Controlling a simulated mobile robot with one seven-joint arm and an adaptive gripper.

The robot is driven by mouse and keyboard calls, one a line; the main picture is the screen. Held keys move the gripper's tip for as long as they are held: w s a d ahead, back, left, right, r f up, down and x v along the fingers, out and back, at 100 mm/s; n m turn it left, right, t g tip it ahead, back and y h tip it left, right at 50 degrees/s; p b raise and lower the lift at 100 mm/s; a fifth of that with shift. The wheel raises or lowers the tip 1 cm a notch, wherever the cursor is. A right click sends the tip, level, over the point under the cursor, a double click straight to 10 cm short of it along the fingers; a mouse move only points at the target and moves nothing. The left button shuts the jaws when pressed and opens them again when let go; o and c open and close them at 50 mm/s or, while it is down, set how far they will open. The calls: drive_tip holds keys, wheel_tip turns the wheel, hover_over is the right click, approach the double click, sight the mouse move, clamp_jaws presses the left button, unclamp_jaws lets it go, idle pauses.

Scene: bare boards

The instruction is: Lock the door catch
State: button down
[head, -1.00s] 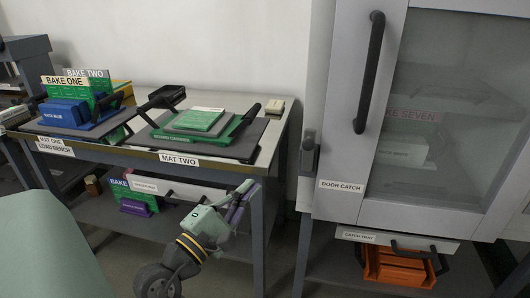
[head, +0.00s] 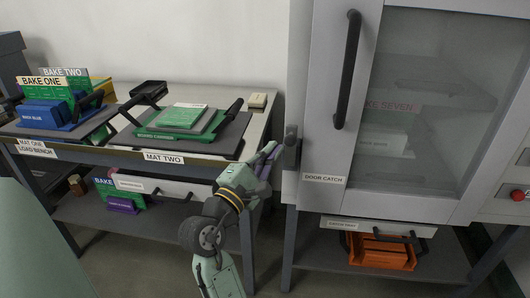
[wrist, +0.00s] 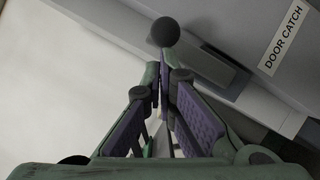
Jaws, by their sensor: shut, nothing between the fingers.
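The door catch (head: 291,148) is a dark grey lever on the left edge of the pale cabinet door, beside the "DOOR CATCH" label (head: 323,179). In the wrist view the catch shows as a dark plate with a round knob (wrist: 165,32) just beyond my fingertips. My gripper (head: 272,150) is shut and empty, just left of the catch in the head view. In the wrist view my gripper (wrist: 164,68) points at the knob; I cannot tell whether they touch. The door (head: 332,95) sits against the cabinet, with a long black vertical handle (head: 347,70).
Mat two (head: 180,135) holds green and grey boards on the bench at left. A catch tray (head: 379,226) and an orange crate (head: 382,252) sit below the door. A red button (head: 518,195) is at far right. Wall space above the bench is clear.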

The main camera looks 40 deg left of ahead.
drive_tip(key=shift+r, duration=0.1)
drive_tip(key=shift+w+d+r+m+p, duration=0.1)
drive_tip(key=shift+d+m+p, duration=0.1)
drive_tip(key=shift+m+p, duration=0.25)
